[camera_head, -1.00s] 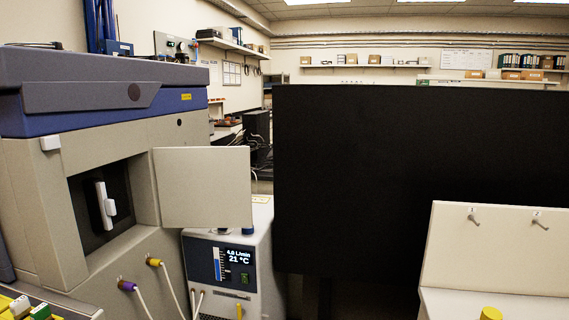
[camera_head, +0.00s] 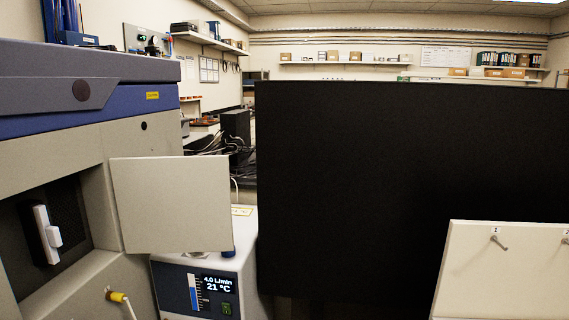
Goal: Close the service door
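The service door (camera_head: 172,204) is a flat pale panel that stands open, swung out to the right from the front of the large blue and beige machine (camera_head: 60,140). Its left edge meets the machine beside a square opening. Inside the dark opening (camera_head: 72,205) is a white handle-like part (camera_head: 46,234). Neither of my grippers shows in the head view, so I cannot see whether they are open or shut.
A chiller unit (camera_head: 215,285) with a lit display reading 21 °C stands below and behind the door. A large black panel (camera_head: 400,185) fills the middle and right. A pale board with hooks (camera_head: 500,275) stands at the lower right. A yellow-ended hose (camera_head: 120,298) leaves the machine's front.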

